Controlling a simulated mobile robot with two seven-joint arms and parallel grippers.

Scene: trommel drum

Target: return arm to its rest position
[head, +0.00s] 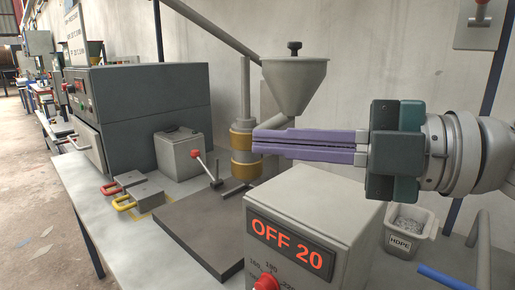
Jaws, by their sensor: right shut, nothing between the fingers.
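My right gripper (258,141) reaches in from the right with long purple fingers on a dark grey and green body. The fingers are closed together with nothing between them. Their tips are in front of or beside the barrel with brass-coloured bands (243,170) under the grey hopper (295,85); I cannot tell whether they touch it. The gripper is above a grey control box (318,215) whose red display reads OFF 20. My left gripper is not in view.
A dark oven-like box (150,100) stands at the back left. A small grey box with a red-knobbed lever (180,153), metal blocks with red and yellow handles (140,192) and a dark plate (190,232) are on the bench. An HDPE tub (408,232) is at right.

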